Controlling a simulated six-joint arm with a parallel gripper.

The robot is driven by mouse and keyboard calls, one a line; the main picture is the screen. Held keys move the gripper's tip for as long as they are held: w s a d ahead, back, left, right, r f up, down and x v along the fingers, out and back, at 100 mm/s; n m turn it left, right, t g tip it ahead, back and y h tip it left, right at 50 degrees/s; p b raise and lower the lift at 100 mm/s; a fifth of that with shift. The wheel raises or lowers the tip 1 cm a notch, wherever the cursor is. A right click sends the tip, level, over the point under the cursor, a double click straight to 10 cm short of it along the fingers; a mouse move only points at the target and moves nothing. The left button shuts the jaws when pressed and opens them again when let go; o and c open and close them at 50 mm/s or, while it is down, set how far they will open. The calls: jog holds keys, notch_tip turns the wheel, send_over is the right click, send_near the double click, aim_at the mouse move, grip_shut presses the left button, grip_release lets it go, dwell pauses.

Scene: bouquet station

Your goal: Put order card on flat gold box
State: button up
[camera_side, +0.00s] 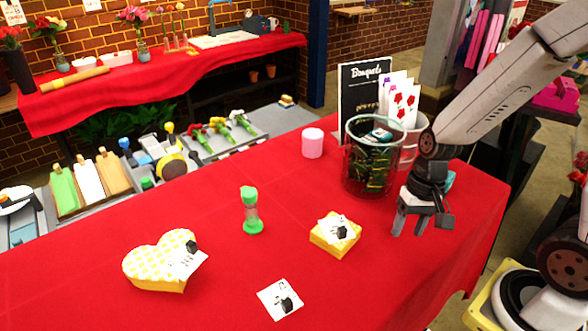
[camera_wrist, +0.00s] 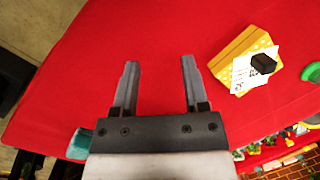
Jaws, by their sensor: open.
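A flat square gold box (camera_side: 325,243) with a pale dotted top sits on the red cloth, left of my gripper. A white order card (camera_side: 330,226) with a black block-like grip lies tilted on its top. In the wrist view the gold box (camera_wrist: 226,54) is at upper right, and its card (camera_wrist: 242,76) reaches past one edge. Another such card (camera_side: 272,300) lies on the cloth at the front. A third card (camera_side: 190,265) lies on a heart-shaped gold box (camera_side: 150,265). My gripper (camera_side: 421,226) is open above the cloth at right; in the wrist view nothing is between its fingers (camera_wrist: 159,62).
A dark glass container (camera_side: 362,185) and a black sign (camera_side: 360,90) stand behind my gripper. A pink cylinder (camera_side: 312,143) and a green sand timer (camera_side: 251,210) stand on the cloth. A teal thing (camera_wrist: 80,143) is partly hidden beside my gripper.

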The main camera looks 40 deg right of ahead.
jog(key=w+n, duration=0.1)
jog(key=w+r+n+t+h, duration=0.1)
jog(key=n, duration=0.1)
jog(key=r+n+t+h, duration=0.1)
jog(key=n, duration=0.1)
jog(key=shift+w+a, duration=0.3)
jog(key=shift+w, duration=0.1)
jog(key=shift+w+a+r+n+t, duration=0.2)
jog(key=shift+w+r+n+t, duration=0.15)
jog(key=shift+n+t, duration=0.2)
